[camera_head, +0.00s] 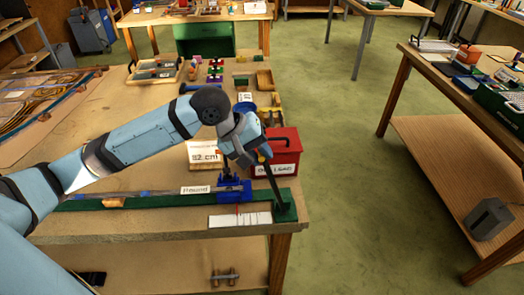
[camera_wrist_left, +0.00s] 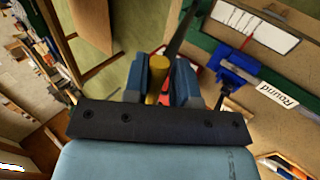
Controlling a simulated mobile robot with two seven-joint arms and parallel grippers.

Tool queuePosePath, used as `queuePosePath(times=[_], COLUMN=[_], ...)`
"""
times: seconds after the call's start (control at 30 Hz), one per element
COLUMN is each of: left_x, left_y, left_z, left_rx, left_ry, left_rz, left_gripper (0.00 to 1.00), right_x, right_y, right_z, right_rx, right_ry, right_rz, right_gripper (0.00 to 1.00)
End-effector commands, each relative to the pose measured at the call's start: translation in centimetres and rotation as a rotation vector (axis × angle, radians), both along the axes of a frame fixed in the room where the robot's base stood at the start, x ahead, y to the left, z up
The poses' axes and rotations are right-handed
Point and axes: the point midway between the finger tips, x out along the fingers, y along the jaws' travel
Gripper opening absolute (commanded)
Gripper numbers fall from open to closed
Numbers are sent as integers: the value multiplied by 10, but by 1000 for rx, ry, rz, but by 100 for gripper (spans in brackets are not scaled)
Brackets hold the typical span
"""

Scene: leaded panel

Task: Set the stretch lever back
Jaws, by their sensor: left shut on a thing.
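The stretch lever (camera_head: 273,187) is a dark bar that rises from a green base plate (camera_head: 285,212) at the front right of the bench. It leans to the left toward its upper end. My left gripper (camera_head: 262,155) is at that upper end. In the left wrist view, my left gripper (camera_wrist_left: 165,82) is shut on the lever's yellow grip (camera_wrist_left: 158,66), and the dark bar (camera_wrist_left: 183,32) runs away beyond it. A blue clamp (camera_head: 234,190) sits on the green rail beside the lever, near a white scale (camera_head: 240,219) with a red pointer. My right gripper is not in view.
A red box (camera_head: 284,150) labelled for lead stands just behind the lever. A "32 cm" card (camera_head: 203,156) and a "Round" label (camera_head: 195,190) are to the left. The bench's right edge is close, with open green floor (camera_head: 350,180) beyond.

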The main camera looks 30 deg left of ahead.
Motion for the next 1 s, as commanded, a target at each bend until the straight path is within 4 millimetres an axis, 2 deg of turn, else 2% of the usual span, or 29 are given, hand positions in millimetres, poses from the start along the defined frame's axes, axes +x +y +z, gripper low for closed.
queuePosePath(times=[0.07, 0.1, 0.13, 0.17, 0.43, 0.57, 1.0], left_x=[0, 0, 0, 0, 0, -3, -33], left_y=[-1, -1, -1, -1, 0, 6, 49], left_z=[-1, -1, -1, -1, 0, 8, 85], left_rx=[0, 0, -1, 0, 1, 2, 3], left_ry=[0, 0, 1, 1, 1, -1, -1], left_rz=[-3, -3, -2, -2, 0, 1, 1], left_gripper=[0, 32, 39, 41, 41, 41, 41], right_x=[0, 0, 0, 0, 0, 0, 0], right_y=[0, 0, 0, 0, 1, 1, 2], right_z=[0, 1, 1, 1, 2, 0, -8], right_rx=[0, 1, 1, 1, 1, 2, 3], right_ry=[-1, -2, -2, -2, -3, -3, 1], right_rz=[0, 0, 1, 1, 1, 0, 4], right_gripper=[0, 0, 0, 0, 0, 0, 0])
